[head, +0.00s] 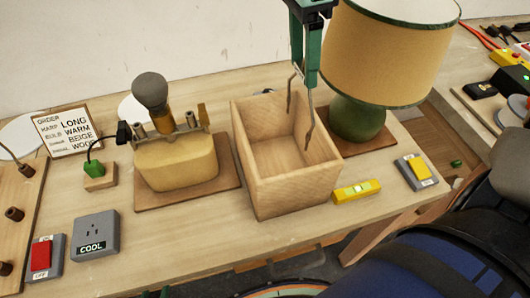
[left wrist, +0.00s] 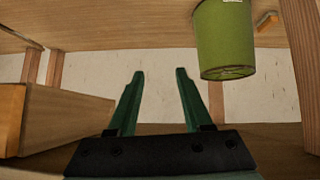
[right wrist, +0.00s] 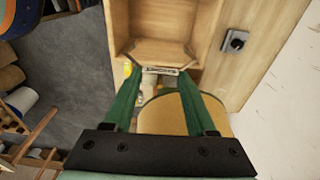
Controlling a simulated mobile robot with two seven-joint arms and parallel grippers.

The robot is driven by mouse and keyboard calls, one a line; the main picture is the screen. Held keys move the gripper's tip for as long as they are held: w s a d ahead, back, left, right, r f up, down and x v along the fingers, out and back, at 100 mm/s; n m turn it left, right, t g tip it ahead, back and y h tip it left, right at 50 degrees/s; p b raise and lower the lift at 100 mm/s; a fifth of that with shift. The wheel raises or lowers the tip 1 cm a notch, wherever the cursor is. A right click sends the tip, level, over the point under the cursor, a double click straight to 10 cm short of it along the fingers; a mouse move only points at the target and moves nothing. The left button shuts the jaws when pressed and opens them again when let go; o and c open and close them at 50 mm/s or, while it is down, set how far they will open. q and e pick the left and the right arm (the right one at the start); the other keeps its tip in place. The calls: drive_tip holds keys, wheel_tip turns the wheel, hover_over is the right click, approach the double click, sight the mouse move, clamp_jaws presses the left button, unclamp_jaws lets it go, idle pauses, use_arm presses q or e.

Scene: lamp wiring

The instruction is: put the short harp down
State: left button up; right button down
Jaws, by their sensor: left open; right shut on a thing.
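The short harp (head: 309,118) is a thin grey-brown wire loop with two legs. My right gripper (head: 313,8) is shut on its upper end and holds it upright, legs down, over the open wooden box (head: 297,190). The leg ends show within the box's opening; I cannot tell whether they touch it. In the right wrist view, the harp (right wrist: 160,70) is between the fingertips, with the box (right wrist: 160,20) beyond.
A green lamp with a beige shade (head: 385,50) stands close right of the box. A cream lamp base (head: 175,162) with a grey bulb (head: 150,88) stands left. A green bin (left wrist: 224,40) hangs near my left gripper.

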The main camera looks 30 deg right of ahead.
wheel_tip(320, 180, down, 2)
drive_tip(key=shift+w+f, duration=0.1)
drive_tip(key=shift+w, duration=0.05)
drive_tip(key=shift+s+f+b, duration=0.2)
drive_tip(key=shift+s+b, duration=0.05)
drive_tip(key=shift+b, duration=0.15)
wheel_tip(320, 180, down, 10)
drive_tip(key=shift+r+b, duration=0.15)
drive_tip(key=shift+b, duration=0.25)
drive_tip(key=shift+f+b, duration=0.25)
drive_tip(key=shift+b, duration=0.05)
drive_tip(key=shift+c, duration=1)
unclamp_jaws()
drive_tip(key=shift+r, duration=0.15)
drive_tip(key=shift+r, duration=0.1)
wheel_tip(320, 180, up, 12)
drive_tip(key=a+p, duration=0.1)
drive_tip(key=p, duration=0.1)
drive_tip(key=shift+w, duration=0.15)
drive_tip(key=shift+a, duration=0.1)
